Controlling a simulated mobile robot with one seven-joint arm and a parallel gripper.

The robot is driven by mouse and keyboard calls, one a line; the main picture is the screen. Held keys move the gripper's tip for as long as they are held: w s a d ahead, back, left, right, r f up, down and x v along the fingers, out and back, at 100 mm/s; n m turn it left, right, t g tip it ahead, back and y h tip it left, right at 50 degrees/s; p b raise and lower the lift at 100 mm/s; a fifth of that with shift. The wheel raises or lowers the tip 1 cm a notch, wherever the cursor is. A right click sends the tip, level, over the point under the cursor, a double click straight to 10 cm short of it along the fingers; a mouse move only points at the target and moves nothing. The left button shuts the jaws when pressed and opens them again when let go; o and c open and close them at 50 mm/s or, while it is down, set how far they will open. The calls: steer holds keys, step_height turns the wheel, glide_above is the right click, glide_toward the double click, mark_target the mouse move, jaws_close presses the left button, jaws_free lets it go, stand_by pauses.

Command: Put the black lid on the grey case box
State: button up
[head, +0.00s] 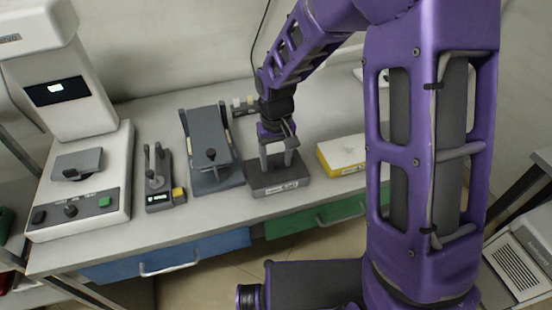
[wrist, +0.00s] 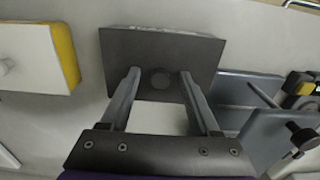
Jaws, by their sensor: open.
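The grey case box (head: 280,187) stands on the bench with a white label on its front. In the wrist view its labelled side (wrist: 165,31) shows at the top edge. A flat, dark top with a round knob, which looks like the black lid (wrist: 160,79), covers the box. I cannot tell how closely the lid sits on it. My gripper (head: 279,165) is directly above the box, pointing down. In the wrist view my gripper (wrist: 159,73) is open, its fingers on either side of the knob with gaps. Contact with the lid is unclear.
A yellow box with a white knobbed top (head: 342,154) stands to the right. A grey stand (head: 213,150), a small black device (head: 160,180) and a large white instrument (head: 85,185) stand to the left. The bench front strip (head: 215,208) is clear.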

mark_target(276, 162)
steer(key=shift+r, duration=0.1)
step_height(276, 162, up, 17)
steer(key=p, duration=0.2)
steer(key=shift+r, duration=0.15)
stand_by(0.4)
